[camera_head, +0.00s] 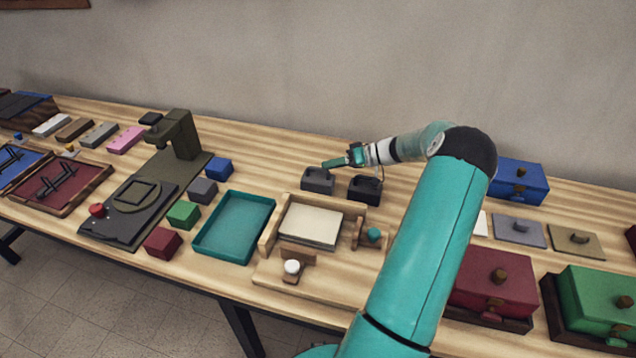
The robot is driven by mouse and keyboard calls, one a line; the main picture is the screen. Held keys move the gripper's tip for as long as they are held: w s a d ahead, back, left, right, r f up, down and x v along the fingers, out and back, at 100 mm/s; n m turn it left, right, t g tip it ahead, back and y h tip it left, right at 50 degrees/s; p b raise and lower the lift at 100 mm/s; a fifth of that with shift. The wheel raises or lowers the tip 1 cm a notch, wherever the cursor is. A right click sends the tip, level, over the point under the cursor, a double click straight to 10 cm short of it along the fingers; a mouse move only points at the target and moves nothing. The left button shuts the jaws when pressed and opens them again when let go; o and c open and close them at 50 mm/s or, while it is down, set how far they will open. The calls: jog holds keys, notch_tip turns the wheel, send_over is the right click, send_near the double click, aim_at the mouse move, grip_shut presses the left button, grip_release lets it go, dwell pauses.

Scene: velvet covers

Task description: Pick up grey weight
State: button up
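A grey block (318,180) with a raised or notched top, which looks like the grey weight, stands at the back of the table, right of the middle. A similar near-black block (364,189) stands just right of it. My gripper (328,163) reaches in from the right, with its teal fingers pointing left over the top of the grey block. Whether the fingers touch it, and the gap between them, is too small to tell. The grey block appears to rest on the table.
A wooden fixture with a cream pad (311,226) stands in front of the blocks. A teal tray (206,240) and several coloured cubes lie left. A dark press-like stand (183,135) is further left. Coloured boxes (520,180) stand right. My arm hides part of the table.

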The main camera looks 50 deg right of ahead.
aim_at(318, 168)
jog(key=x, duration=0.5)
jog(key=shift+d+f, duration=0.1)
jog(key=shift+f, duration=0.1)
grip_shut()
jog(key=shift+f, duration=0.1)
dwell(1.0)
